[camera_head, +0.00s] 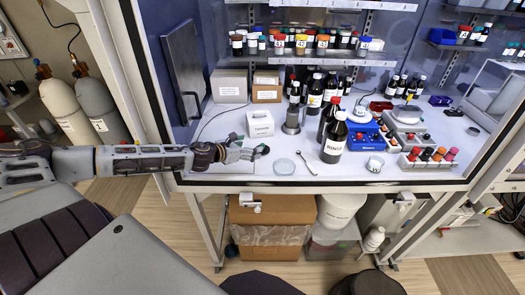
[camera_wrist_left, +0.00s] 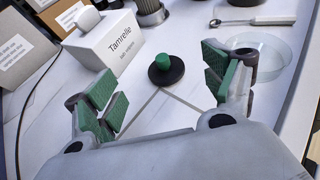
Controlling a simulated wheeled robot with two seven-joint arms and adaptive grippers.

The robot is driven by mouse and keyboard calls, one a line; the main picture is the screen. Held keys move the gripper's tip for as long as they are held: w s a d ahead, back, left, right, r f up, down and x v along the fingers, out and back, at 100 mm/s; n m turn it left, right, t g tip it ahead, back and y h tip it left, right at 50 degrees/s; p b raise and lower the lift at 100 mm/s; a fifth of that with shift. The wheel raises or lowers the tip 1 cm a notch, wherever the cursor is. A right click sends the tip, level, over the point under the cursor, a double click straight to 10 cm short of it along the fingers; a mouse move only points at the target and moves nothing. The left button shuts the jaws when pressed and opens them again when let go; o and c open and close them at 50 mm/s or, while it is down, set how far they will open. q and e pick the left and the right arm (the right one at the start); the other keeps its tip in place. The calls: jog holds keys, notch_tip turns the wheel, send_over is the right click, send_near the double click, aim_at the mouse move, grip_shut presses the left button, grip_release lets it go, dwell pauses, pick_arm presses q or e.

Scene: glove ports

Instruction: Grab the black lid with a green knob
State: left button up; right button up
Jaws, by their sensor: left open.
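The black lid with a green knob (camera_wrist_left: 166,75) lies flat on the white work surface in the left wrist view, knob up. It sits just beyond the space between my open fingertips, roughly centred, and is not touched. In the head view the lid (camera_head: 263,149) is a small dark spot at the tip of my left gripper (camera_head: 247,151), partly hidden by the fingers. My left gripper, also in the left wrist view (camera_wrist_left: 162,88), is open and empty, with green pads on its fingers. My right gripper is not in view.
A white Tamrelle box (camera_head: 260,123) stands just behind the lid. A clear glass dish (camera_head: 285,166) and a spoon-like tool (camera_head: 306,163) lie to the right. A large dark bottle (camera_head: 334,140) stands further right. The cabinet's front edge is close.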

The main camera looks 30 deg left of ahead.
aim_at(261, 145)
pick_arm(q)
jog(key=shift+b+x, duration=0.45)
jog(key=shift+x, duration=0.6)
jog(key=shift+w+d+f, duration=0.1)
jog(key=shift+w+f, duration=0.05)
jog(key=shift+w, duration=0.1)
dwell(0.6)
jog(key=shift+f+p+x, duration=0.25)
jog(key=shift+p+x, duration=0.35)
jog(key=shift+x, duration=0.75)
jog(key=shift+p+x, duration=0.3)
jog(key=shift+x, duration=0.6)
jog(key=shift+f, duration=0.1)
jog(key=shift+s, duration=0.1)
jog(key=c, duration=1)
